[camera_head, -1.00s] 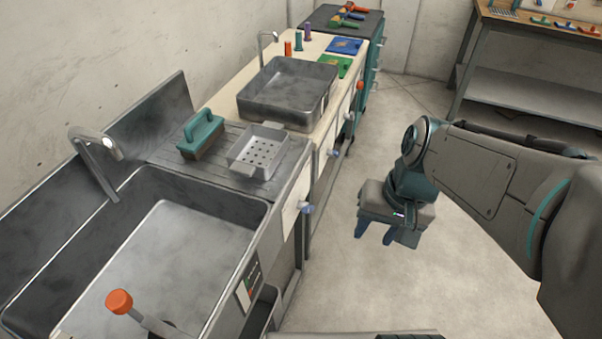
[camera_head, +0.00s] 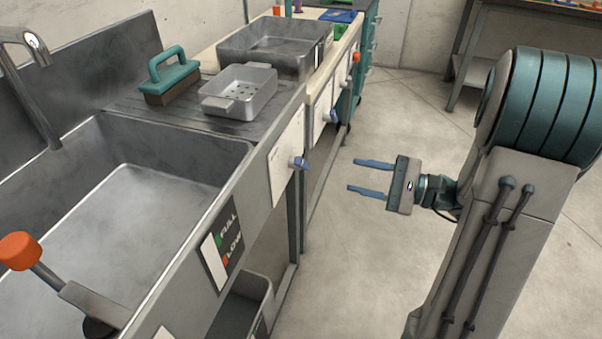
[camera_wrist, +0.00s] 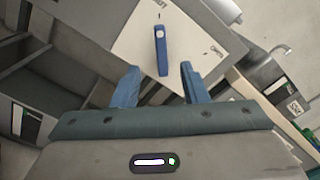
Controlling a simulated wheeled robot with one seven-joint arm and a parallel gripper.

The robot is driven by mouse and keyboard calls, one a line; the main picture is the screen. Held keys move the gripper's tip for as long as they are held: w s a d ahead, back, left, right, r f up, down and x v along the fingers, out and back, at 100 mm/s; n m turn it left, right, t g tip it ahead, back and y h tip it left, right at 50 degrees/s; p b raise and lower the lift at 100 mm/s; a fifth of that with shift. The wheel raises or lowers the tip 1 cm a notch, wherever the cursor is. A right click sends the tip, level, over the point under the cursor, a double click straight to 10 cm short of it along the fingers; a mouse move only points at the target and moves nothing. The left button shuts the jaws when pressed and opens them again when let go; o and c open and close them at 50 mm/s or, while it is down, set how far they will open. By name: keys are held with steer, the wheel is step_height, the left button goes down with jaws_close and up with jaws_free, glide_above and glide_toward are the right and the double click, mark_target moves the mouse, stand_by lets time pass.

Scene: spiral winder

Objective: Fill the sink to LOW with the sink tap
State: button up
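The large grey sink (camera_head: 190,135) is at the left, with a curved metal spout (camera_head: 36,95) over its back left side. I cannot tell if water runs or stands in it. A FULL/LOW gauge (camera_head: 222,246) is on the sink's front. Right of it, a blue lever handle (camera_head: 299,163) sticks out of a white panel (camera_head: 284,170). My gripper (camera_head: 356,174) is open and empty, pointing at the counter front, apart from the handle and to its right. In the wrist view, a blue lever (camera_wrist: 161,50) shows ahead between the open fingers (camera_wrist: 159,70).
An orange-knobbed lever (camera_head: 20,250) rises at the sink's near edge. A second basin (camera_head: 285,45) stands beyond. The floor nearby is clear.

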mark_target(304, 163)
steer(key=b+x, duration=0.2)
steer(key=x, duration=1.1)
steer(key=shift+w+a, duration=0.1)
steer(key=shift+a, duration=0.25)
jaws_close()
